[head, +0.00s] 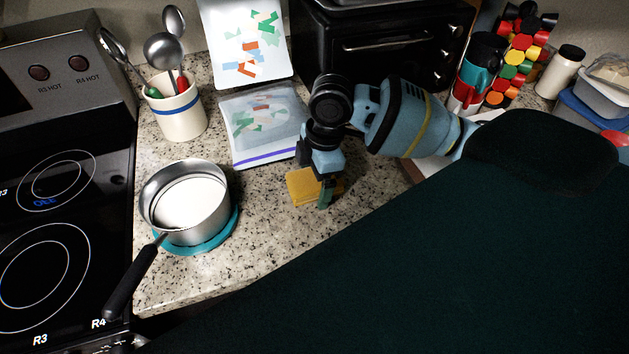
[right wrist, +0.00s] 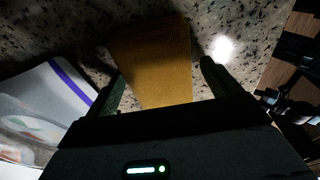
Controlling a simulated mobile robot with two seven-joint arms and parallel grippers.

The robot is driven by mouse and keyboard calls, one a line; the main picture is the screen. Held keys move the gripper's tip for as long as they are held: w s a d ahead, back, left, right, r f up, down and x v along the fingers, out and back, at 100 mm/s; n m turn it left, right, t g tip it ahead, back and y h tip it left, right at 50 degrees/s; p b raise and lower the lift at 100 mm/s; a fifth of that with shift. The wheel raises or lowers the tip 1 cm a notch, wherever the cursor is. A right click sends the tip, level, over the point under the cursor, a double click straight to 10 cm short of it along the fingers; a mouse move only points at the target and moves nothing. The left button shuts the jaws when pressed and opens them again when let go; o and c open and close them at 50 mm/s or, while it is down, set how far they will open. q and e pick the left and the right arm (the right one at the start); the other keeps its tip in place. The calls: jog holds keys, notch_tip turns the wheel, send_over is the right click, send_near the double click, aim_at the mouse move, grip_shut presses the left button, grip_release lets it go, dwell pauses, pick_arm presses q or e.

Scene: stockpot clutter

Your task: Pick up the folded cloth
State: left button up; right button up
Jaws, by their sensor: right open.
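The folded cloth (head: 303,186) is a yellow-orange folded piece lying on the speckled counter, partly hidden by my right gripper (head: 323,190). In the right wrist view the cloth (right wrist: 152,60) lies between the two fingers of my right gripper (right wrist: 160,85). The gripper is open, pointing down over the cloth, with one finger on each side of it. I cannot tell how far the fingertips are above the counter. My left gripper is not in view.
A saucepan (head: 186,203) on a teal mat (head: 222,240) stands to the left. A zip bag (head: 262,128) lies behind the cloth, near a utensil crock (head: 180,108). A black toaster oven (head: 400,38) stands at the back. The counter in front is clear.

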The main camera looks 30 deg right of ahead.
aim_at(312, 178)
jog(key=c, duration=1.1)
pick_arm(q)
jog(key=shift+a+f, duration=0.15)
pick_arm(e)
jog(key=shift+o, duration=0.2)
jog(key=shift+r, duration=0.1)
jog(key=shift+r, duration=0.7)
notch_tip(312, 178, up, 2)
jog(key=shift+r, duration=0.15)
jog(key=s+a, duration=0.2)
jog(key=s, duration=0.2)
jog(key=s+a+p, duration=0.1)
jog(key=s+a, duration=0.2)
jog(key=s, duration=0.1)
jog(key=s+a+r, duration=0.1)
jog(key=s+a, duration=0.2)
jog(key=s, duration=0.1)
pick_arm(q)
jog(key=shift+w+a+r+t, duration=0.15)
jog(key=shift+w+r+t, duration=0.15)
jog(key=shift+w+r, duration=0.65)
pick_arm(e)
jog(key=shift+s+a+r, duration=0.1)
jog(key=shift+s+a, duration=0.35)
jog(key=shift+s, duration=0.25)
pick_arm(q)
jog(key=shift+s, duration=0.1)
